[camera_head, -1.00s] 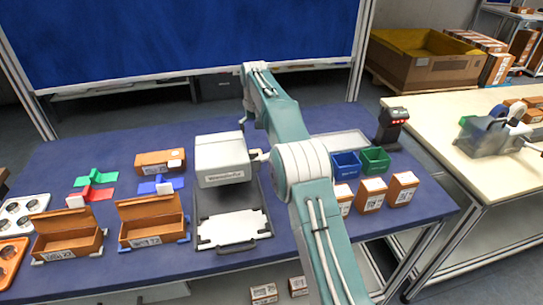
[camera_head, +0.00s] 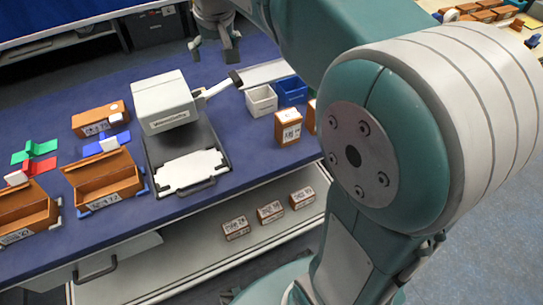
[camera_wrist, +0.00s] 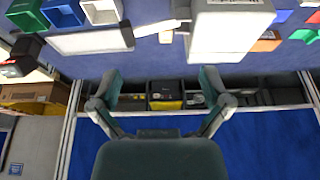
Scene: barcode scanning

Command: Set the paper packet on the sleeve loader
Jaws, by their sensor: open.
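My gripper (camera_head: 214,46) is open and empty, above the back edge of the blue table. In the wrist view its two spread fingers (camera_wrist: 160,88) have nothing between them. I cannot tell for sure which thing is the paper packet or the sleeve loader. A small white block (camera_head: 109,144) rests on a blue stand (camera_head: 92,150), and another white piece (camera_head: 16,178) is at a red stand (camera_head: 38,168). A white-topped machine (camera_head: 163,98) has a black tray (camera_head: 205,140) in front, with a flat white sheet (camera_head: 188,170) on it.
Open brown boxes (camera_head: 104,180) stand at the left. A white bin (camera_head: 261,100) and blue bin (camera_head: 291,90) stand right of the machine, with a brown carton (camera_head: 288,127) in front. Several cartons (camera_head: 270,212) sit on the lower shelf. My arm hides the right side.

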